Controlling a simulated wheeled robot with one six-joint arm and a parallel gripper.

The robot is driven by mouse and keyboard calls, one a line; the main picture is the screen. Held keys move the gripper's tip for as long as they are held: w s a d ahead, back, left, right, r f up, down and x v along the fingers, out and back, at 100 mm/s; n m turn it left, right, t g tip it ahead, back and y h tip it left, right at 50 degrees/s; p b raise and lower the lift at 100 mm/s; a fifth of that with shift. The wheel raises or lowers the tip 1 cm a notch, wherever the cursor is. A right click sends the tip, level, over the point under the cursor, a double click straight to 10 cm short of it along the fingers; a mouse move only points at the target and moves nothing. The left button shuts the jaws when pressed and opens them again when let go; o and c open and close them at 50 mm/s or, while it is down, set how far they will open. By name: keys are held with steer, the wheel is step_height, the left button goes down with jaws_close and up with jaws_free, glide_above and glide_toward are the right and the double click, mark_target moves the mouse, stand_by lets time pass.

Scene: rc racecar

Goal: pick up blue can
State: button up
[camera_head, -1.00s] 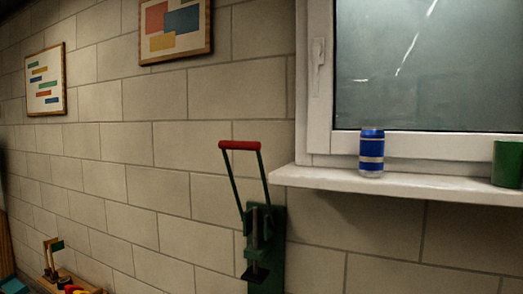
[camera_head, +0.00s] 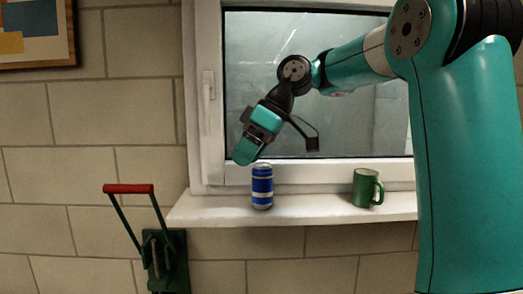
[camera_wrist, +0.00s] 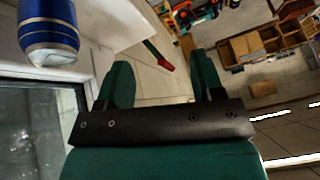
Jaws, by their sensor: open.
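The blue can (camera_head: 262,188) with silver bands stands upright on the white window sill (camera_head: 315,212). In the wrist view the can (camera_wrist: 48,27) is at the upper left, to the left of both fingers and outside the gap between them. My gripper (camera_head: 243,150) is above and slightly left of the can in the head view, its fingers pointing down to the left. In the wrist view my gripper (camera_wrist: 160,80) is open, with its two green fingers apart and nothing between them.
A green mug (camera_head: 366,188) stands on the sill to the right of the can. The window frame (camera_head: 207,110) rises behind. A green lever press with a red handle (camera_head: 128,188) is on the wall at lower left. The sill between can and mug is clear.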

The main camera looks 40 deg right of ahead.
steer(key=d+r+t+h+p, duration=0.1)
steer(key=d+r+p, duration=0.1)
steer(key=d+r, duration=0.3)
steer(key=d+r+p, duration=0.1)
steer(key=d+r, duration=0.2)
steer(key=d, duration=0.5)
steer(key=b, duration=0.6)
glide_above(259, 195)
steer(key=shift+n, duration=0.4)
steer(key=shift+s+a+f, duration=0.1)
steer(key=shift+f, duration=7.35)
steer(key=c, duration=0.5)
